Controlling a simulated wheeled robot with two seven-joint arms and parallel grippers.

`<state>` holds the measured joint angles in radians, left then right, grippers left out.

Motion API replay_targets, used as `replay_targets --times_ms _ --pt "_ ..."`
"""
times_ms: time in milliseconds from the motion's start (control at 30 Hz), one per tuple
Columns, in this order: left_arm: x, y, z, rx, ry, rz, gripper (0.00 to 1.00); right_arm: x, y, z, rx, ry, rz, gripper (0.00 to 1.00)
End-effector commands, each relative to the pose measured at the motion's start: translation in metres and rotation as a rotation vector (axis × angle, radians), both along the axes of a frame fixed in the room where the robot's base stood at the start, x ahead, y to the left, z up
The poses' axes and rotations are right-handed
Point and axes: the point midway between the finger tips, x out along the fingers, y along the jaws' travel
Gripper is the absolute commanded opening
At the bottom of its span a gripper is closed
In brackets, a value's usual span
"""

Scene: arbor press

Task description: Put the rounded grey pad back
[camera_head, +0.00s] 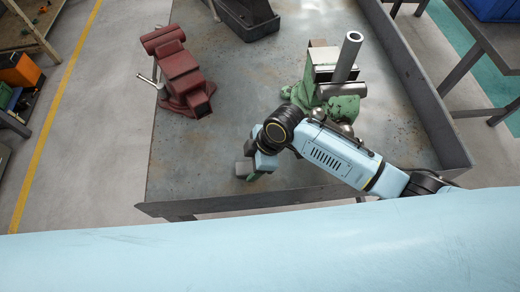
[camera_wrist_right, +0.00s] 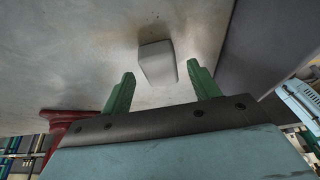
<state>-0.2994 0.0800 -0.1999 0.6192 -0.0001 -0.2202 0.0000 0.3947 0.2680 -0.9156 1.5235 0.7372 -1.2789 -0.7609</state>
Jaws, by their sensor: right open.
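The rounded grey pad (camera_wrist_right: 157,63) lies on the grey metal bench top in the right wrist view, just ahead of and between the two green fingers. In the head view my right arm hides most of this gripper. The green arbor press (camera_head: 345,104) stands at the right of the bench, its lower front partly hidden by my arm. My left gripper is out of view.
A dark red vise (camera_head: 182,75) stands at the left of the bench. A dark bin (camera_head: 246,18) is at the back. The bench (camera_head: 210,135) has a raised rim along its front and right. The bench top between vise and press is clear.

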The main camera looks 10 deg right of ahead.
Motion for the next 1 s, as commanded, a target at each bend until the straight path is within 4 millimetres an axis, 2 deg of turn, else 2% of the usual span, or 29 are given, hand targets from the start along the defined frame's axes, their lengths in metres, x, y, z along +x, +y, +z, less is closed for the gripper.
replay_targets --times_ms 300,500,667,1000 --pt "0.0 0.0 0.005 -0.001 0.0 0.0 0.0 0.001 -0.027 0.065 0.0 -0.004 0.0 0.61" --pt "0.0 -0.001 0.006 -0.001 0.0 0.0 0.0 0.001 -0.037 0.09 0.0 -0.003 -0.001 0.61" --pt "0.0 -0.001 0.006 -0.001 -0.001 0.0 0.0 0.0 -0.04 0.097 -0.001 0.0 0.0 0.61" --pt "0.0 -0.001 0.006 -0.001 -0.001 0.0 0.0 0.0 -0.04 0.098 0.0 0.0 0.0 0.61"
